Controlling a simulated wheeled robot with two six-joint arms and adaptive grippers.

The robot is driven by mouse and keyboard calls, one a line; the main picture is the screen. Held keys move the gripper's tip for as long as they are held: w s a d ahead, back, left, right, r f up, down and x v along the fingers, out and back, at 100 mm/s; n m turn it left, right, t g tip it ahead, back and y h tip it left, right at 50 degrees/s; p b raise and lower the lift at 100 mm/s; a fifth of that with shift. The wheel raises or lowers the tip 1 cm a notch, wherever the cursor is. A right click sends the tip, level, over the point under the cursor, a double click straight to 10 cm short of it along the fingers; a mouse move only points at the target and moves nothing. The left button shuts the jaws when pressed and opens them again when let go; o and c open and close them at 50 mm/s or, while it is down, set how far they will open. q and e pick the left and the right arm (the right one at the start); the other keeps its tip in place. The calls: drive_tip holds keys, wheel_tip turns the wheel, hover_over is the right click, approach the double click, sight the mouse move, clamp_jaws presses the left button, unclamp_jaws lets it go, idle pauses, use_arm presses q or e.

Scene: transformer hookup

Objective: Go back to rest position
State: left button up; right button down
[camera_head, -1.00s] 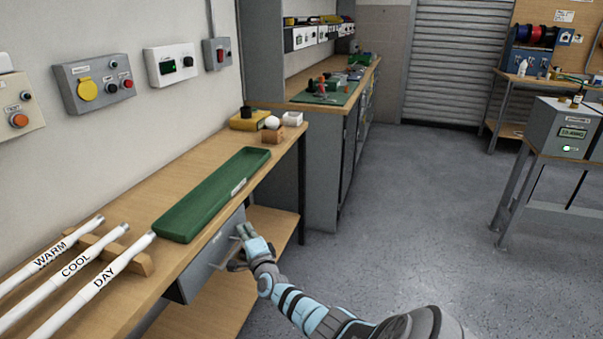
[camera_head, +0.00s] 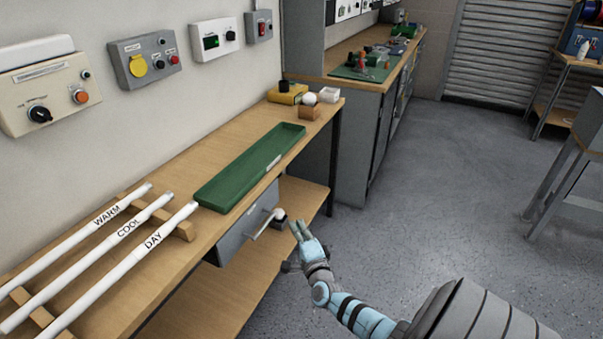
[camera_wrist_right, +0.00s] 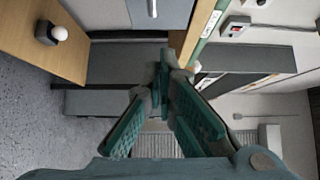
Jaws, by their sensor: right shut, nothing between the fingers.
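My right gripper (camera_head: 301,230) is in front of the bench, to the right of a grey drawer (camera_head: 240,228) under the worktop. Its fingers are together and nothing is between them. In the right wrist view the dark green fingers (camera_wrist_right: 165,80) meet at their tips, and a silver handle (camera_wrist_right: 152,8) on the drawer front lies beyond them. The gripper looks apart from the drawer handle (camera_head: 262,224). My left gripper is not in view.
A wooden bench (camera_head: 170,250) along the left wall carries a green tray (camera_head: 250,165) and white tubes marked WARM, COOL and DAY. A dark block with a white ball (camera_wrist_right: 58,33) sits on the lower shelf. Open grey floor (camera_head: 440,200) lies to the right.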

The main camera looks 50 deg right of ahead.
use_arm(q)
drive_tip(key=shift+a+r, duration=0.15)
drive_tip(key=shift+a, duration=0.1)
use_arm(e)
drive_tip(key=shift+s+a+f, duration=0.1)
drive_tip(key=shift+s+a, duration=0.2)
drive_tip(key=shift+s, duration=0.2)
drive_tip(key=s+a+f+n+g+y+p, duration=0.25)
drive_tip(key=s+a+f+n+g, duration=0.2)
drive_tip(key=s+f+n, duration=0.4)
drive_tip(key=s+a+f+n+g+y+p, duration=0.1)
drive_tip(key=s+a+f+n+g+y, duration=0.3)
drive_tip(key=f+n, duration=0.75)
use_arm(q)
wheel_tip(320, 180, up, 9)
drive_tip(key=p, duration=0.6)
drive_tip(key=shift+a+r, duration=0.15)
use_arm(e)
drive_tip(key=s+a+f+n+g, duration=0.1)
drive_tip(key=s+a+f+g, duration=0.1)
drive_tip(key=s, duration=0.8)
drive_tip(key=s+a+f+n+g, duration=0.1)
drive_tip(key=s+a+f+g, duration=0.1)
drive_tip(key=s+a, duration=0.3)
drive_tip(key=s+a+f+n+g, duration=0.1)
drive_tip(key=s+a, duration=0.3)
drive_tip(key=s, duration=1)
drive_tip(key=shift+s+f+n+g+y, duration=0.3)
drive_tip(key=shift+f+n+g+y, duration=0.15)
drive_tip(key=shift+g, duration=0.2)
